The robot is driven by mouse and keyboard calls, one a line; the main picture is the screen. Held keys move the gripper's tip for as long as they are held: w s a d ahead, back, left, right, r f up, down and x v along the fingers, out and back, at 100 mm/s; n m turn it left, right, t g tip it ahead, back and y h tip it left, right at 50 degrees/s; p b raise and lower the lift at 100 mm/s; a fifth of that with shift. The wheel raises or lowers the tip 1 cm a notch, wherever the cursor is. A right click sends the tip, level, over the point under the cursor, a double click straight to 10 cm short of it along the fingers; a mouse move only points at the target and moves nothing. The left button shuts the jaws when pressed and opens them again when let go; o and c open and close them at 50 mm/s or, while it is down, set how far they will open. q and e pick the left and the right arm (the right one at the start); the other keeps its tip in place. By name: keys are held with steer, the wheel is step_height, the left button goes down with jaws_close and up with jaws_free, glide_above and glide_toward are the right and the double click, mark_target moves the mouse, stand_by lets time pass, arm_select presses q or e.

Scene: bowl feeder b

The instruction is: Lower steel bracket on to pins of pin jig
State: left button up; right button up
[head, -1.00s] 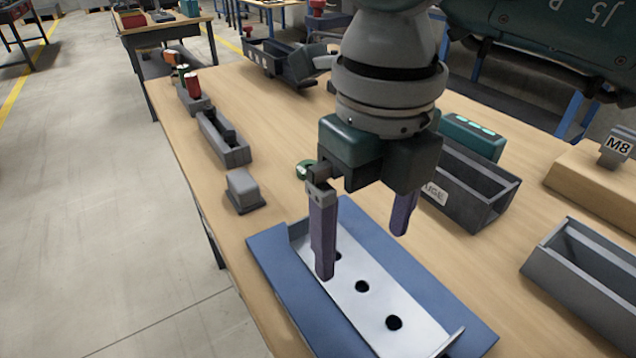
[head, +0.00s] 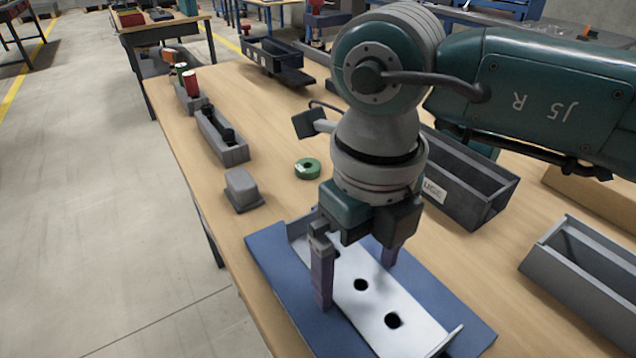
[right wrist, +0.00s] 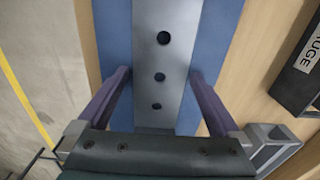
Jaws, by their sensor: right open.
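The steel bracket (head: 378,298) is a pale metal strip with upturned ends and several round holes. It lies flat on a blue mat (head: 276,272); it also shows in the right wrist view (right wrist: 165,55). My right gripper (head: 355,284) points down over the bracket's far half. Its two purple fingers are open, one beside each long edge. In the right wrist view the fingers (right wrist: 160,72) stand either side of the strip, with slim gaps. My left gripper is not in view. I cannot pick out the pin jig with certainty.
A small grey block (head: 242,190) and a green ring (head: 307,169) lie beyond the mat. A dark labelled bin (head: 470,190) and a grey bin (head: 590,265) stand to the right. A narrow grey tray (head: 222,138) holds dark parts near the table's left edge.

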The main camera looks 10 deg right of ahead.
steer(key=shift+c, duration=0.4)
jaws_close()
